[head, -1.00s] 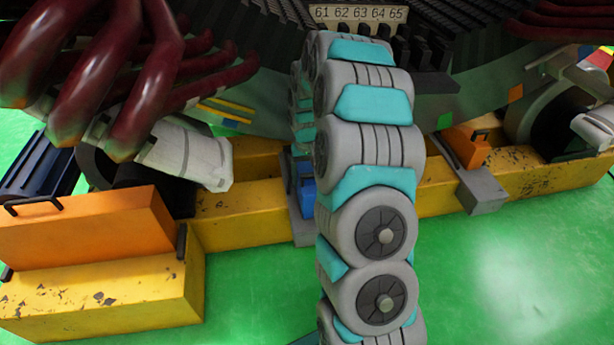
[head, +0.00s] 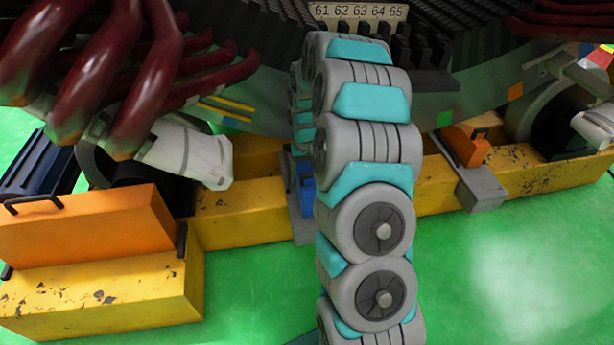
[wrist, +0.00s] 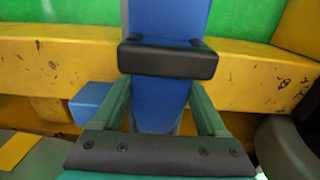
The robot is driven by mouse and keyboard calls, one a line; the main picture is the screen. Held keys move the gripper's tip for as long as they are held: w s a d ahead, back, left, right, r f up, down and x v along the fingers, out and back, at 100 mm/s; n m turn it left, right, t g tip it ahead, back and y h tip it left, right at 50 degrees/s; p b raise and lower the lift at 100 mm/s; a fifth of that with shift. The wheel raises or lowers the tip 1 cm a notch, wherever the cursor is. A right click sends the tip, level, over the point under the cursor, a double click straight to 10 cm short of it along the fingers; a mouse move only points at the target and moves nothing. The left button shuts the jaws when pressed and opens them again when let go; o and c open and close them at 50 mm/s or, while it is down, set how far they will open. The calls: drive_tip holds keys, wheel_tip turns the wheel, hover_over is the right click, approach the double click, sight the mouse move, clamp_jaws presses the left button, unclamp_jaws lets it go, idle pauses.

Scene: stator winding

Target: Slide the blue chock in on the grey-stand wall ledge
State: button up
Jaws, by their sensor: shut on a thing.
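The blue chock (wrist: 160,105) fills the middle of the wrist view, with a black handle bar (wrist: 168,59) across it. My gripper (wrist: 163,86) has its two green fingers on either side of the chock and is shut on it. In the head view, part of the blue chock (head: 307,192) shows just left of my arm, by a grey stand (head: 303,226) at the yellow beam. My arm hides my gripper and most of that stand there. Whether the chock touches the wall ledge cannot be told.
The yellow beam (head: 240,220) runs across the scene. Another grey stand (head: 482,190) to the right carries an orange chock (head: 465,145). A light blue block (wrist: 91,103) lies left of my gripper. An orange box (head: 90,228) stands front left. Green floor is clear at right.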

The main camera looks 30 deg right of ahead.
drive_tip(key=shift+w+d+p, duration=0.4)
drive_tip(key=shift+w+d, duration=0.05)
drive_tip(key=shift+w, duration=1.05)
drive_tip(key=shift+w+d+p, duration=0.4)
drive_tip(key=shift+w, duration=1.15)
drive_tip(key=shift+w+d+p, duration=0.4)
drive_tip(key=shift+w+d, duration=0.05)
drive_tip(key=shift+w, duration=1.05)
drive_tip(key=o, duration=1.5)
wheel_tip(320, 180, up, 7)
drive_tip(key=shift+r, duration=0.4)
